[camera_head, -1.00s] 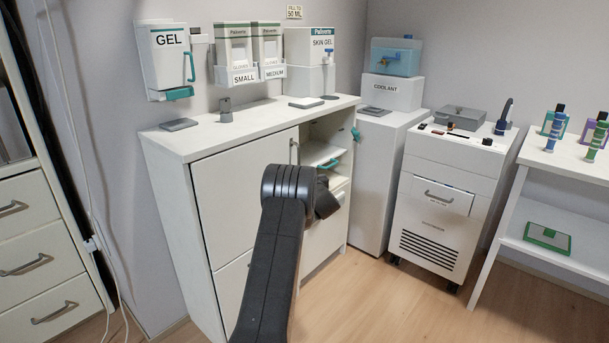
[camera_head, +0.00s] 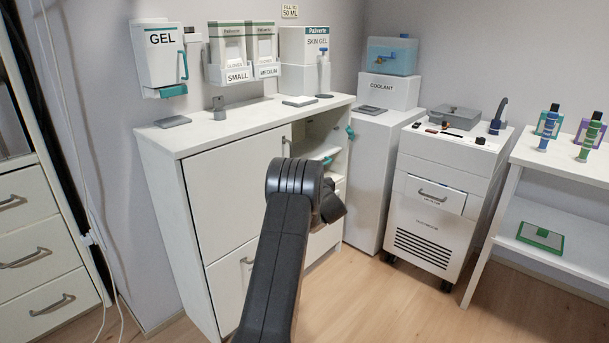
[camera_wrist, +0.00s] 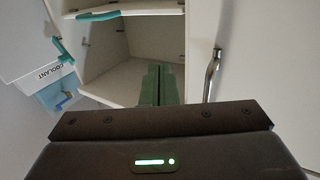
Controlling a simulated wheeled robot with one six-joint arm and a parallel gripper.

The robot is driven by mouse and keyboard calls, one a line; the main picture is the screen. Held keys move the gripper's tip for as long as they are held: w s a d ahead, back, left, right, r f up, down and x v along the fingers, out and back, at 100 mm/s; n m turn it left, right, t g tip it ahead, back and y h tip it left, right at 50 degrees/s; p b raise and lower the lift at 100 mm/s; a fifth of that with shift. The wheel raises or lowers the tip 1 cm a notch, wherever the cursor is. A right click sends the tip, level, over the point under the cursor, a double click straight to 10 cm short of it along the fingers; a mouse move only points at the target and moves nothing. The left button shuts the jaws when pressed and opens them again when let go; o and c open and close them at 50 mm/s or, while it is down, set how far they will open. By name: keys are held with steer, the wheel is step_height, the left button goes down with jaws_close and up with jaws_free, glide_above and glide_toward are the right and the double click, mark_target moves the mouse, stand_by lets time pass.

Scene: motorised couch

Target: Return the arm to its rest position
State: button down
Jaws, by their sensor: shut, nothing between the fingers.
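My arm (camera_head: 275,255) stretches up from the bottom of the head view and ends in a dark rounded joint in front of the white cabinet. My gripper is hidden behind the arm there. In the wrist view my gripper (camera_wrist: 161,85) shows as two greenish fingers side by side, shut and empty. They point toward the cabinet's open compartment (camera_wrist: 120,75), with a bar handle (camera_wrist: 211,75) to their right. I cannot tell how far the fingertips are from the compartment.
The white cabinet (camera_head: 230,185) stands close beyond my arm. A wheeled cart (camera_head: 428,228) and a side table (camera_head: 560,165) stand to the right. Drawers (camera_head: 40,240) stand at left. Wooden floor (camera_head: 400,310) is clear at the front right.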

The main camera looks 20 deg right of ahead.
steer(key=s+d+p, duration=0.1)
steer(key=s+d, duration=0.2)
steer(key=s, duration=0.3)
steer(key=shift+s+d, duration=0.25)
steer(key=shift+s, duration=0.1)
steer(key=shift+w, duration=0.1)
